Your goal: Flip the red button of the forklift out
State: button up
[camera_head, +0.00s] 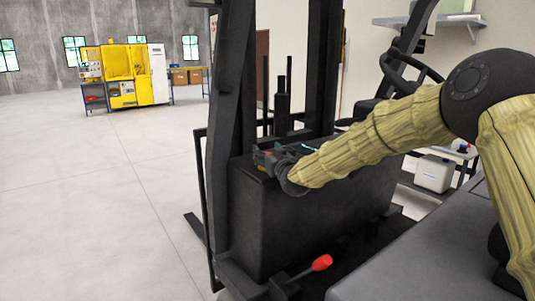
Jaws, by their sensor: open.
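The forklift (300,215) is black and fills the middle of the head view. My arm, in a tan sleeve, reaches in from the right. My gripper (264,157) is at the top left edge of the forklift's dark body and is open. A small red spot (268,153) shows at the gripper, with a bit of yellow just below it. This may be the red button, but it is too small and too covered by the gripper to tell its position or whether the fingers touch it.
Black mast posts (233,85) rise close to my gripper. A steering wheel (405,70) is behind my arm. A yellow machine (128,72) stands far off; the floor (90,190) at left is clear.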

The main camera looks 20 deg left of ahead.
jog(key=v, duration=1.2)
